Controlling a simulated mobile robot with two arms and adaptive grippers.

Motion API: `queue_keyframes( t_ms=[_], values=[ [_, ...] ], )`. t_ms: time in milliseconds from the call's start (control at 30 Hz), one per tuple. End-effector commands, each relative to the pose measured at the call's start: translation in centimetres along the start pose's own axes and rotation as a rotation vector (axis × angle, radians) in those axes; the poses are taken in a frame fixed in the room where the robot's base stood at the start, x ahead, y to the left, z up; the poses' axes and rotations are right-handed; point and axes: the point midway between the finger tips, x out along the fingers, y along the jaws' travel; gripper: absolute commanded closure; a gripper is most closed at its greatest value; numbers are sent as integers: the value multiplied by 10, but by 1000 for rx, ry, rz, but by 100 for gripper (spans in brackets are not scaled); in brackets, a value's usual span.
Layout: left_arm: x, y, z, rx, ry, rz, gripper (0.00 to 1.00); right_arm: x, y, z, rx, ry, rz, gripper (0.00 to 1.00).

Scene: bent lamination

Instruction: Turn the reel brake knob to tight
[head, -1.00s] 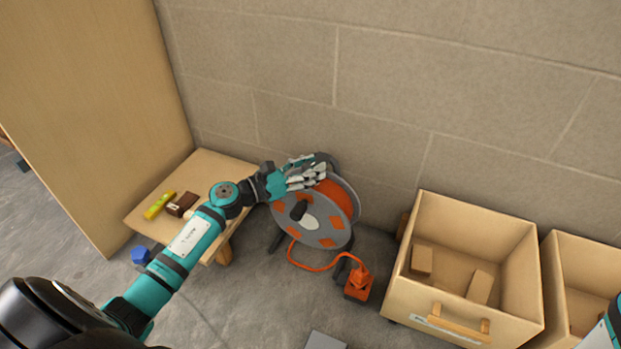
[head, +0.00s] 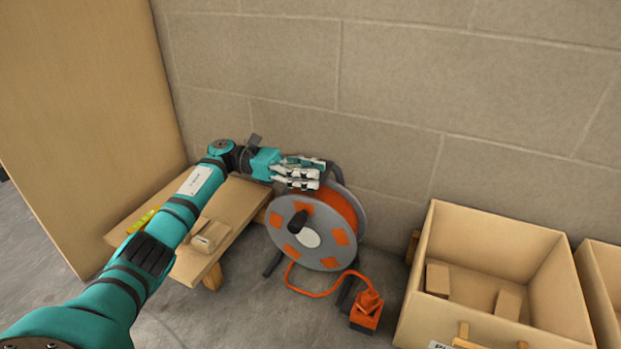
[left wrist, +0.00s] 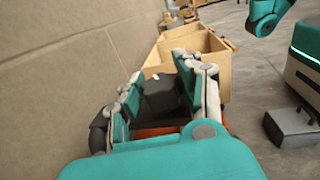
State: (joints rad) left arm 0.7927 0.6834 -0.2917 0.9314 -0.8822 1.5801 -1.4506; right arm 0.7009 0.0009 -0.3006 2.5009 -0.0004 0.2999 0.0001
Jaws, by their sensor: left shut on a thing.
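The cable reel (head: 330,230) stands on the floor against the wall, with grey discs, orange patches and orange cable. A black crank handle (head: 298,221) sticks out of its front face. My left gripper (head: 318,174) is at the top of the reel, and its fingers cover part of what is there. In the left wrist view its fingers (left wrist: 165,95) are closed around a black part, apparently the reel brake knob (left wrist: 160,95). No marking shows how far the knob is turned. My right gripper is out of view.
A low wooden bench (head: 225,215) with a small wooden tool (head: 208,237) is left of the reel. An orange socket box (head: 366,312) lies on the floor in front. Open wooden bins (head: 490,235) stand to the right.

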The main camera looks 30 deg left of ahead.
Motion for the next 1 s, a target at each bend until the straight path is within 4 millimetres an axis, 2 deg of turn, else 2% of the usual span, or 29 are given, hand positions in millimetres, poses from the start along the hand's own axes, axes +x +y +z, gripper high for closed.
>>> queue_keyframes(
  t_ms=[400, 1000],
  values=[
    [1, 0, 1, 0, 0, -160, 97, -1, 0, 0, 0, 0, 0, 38],
    [1, -1, -1, 0, 2, -189, 97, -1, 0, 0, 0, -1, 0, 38]
  ],
)
